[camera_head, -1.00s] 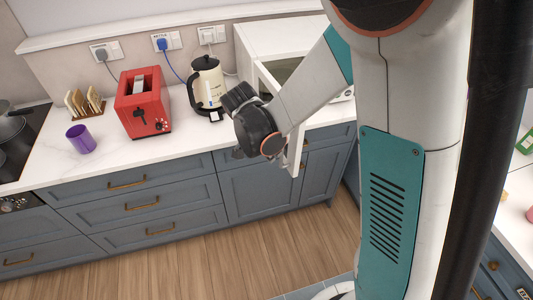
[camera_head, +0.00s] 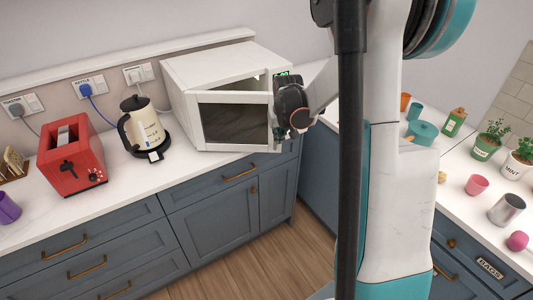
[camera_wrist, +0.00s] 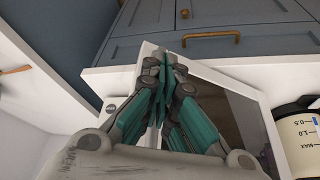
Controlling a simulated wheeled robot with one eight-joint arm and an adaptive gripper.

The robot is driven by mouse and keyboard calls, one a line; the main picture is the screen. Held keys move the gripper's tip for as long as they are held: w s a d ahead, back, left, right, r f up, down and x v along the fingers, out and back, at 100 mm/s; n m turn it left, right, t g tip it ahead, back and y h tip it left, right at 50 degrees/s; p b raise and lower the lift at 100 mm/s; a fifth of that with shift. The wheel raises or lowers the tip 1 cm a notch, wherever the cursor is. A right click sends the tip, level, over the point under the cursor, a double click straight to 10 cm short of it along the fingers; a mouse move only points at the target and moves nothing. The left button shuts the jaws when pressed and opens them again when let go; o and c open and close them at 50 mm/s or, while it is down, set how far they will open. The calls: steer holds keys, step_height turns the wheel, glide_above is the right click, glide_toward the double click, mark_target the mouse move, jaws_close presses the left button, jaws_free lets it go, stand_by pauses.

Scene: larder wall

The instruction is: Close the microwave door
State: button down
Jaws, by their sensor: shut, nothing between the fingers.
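The white microwave (camera_head: 215,66) stands on the counter in the head view. Its door (camera_head: 200,125), a white frame around dark glass, is ajar: a dark gap shows above it, and its free right edge stands out from the body.
A cream kettle (camera_head: 146,124) stands just left of the microwave, with a red toaster (camera_head: 73,158) farther left. Blue drawers and cupboards (camera_head: 215,218) run below. The right counter holds potted herbs (camera_head: 488,140), cups and a teal pot (camera_head: 421,133).

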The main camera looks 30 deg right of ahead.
steer(key=w+d+n+y, duration=0.1)
steer(key=w+d+n, duration=0.2)
steer(key=w, duration=0.6)
steer(key=w+d+n+y, duration=0.1)
steer(key=w+d+n, duration=0.3)
steer(key=w+d, duration=0.3)
steer(key=shift+w+y, duration=0.3)
steer(key=shift+w, duration=0.7)
steer(key=shift+w+r, duration=0.1)
